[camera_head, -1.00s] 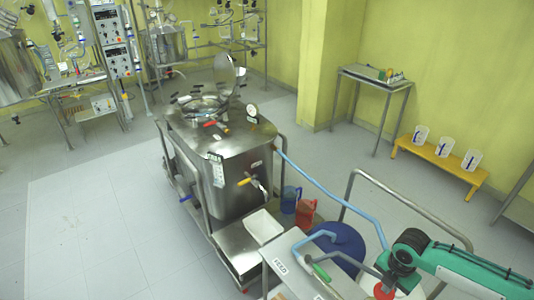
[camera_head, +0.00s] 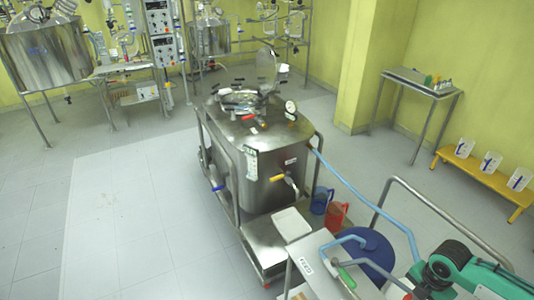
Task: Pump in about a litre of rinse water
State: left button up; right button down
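A steel vessel (camera_head: 272,182) on a wheeled frame stands mid-view, with an open round lid (camera_head: 267,66) and a yellow-handled valve (camera_head: 277,178) on its front. A light blue hose (camera_head: 355,192) runs from the vessel's right side toward the front right. A blue drum (camera_head: 366,258) stands beside a steel cart (camera_head: 318,268) at the bottom. My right arm, green with a dark joint, comes in from the lower right. My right gripper (camera_head: 408,284) is small and partly cut off at the bottom edge; its fingers are unclear. My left gripper is out of view.
A blue jug (camera_head: 322,202) and a red jug (camera_head: 336,214) stand beside the vessel. A side table (camera_head: 420,82) stands by the wall. A cart rail (camera_head: 440,212) rises near my arm. The left floor (camera_head: 120,220) is clear.

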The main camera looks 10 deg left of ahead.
jog(key=shift+s+f+b, duration=0.1)
jog(key=shift+f+b, duration=1.3)
jog(key=shift+f, duration=2.1)
jog(key=shift+r, duration=0.1)
notch_tip(320, 180, up, 3)
jog(key=p, duration=0.3)
jog(key=shift+r, duration=0.4)
notch_tip(320, 180, up, 4)
jog(key=shift+r+p, duration=0.1)
jog(key=shift+p, duration=0.25)
jog(key=shift+r, duration=0.25)
notch_tip(320, 180, up, 6)
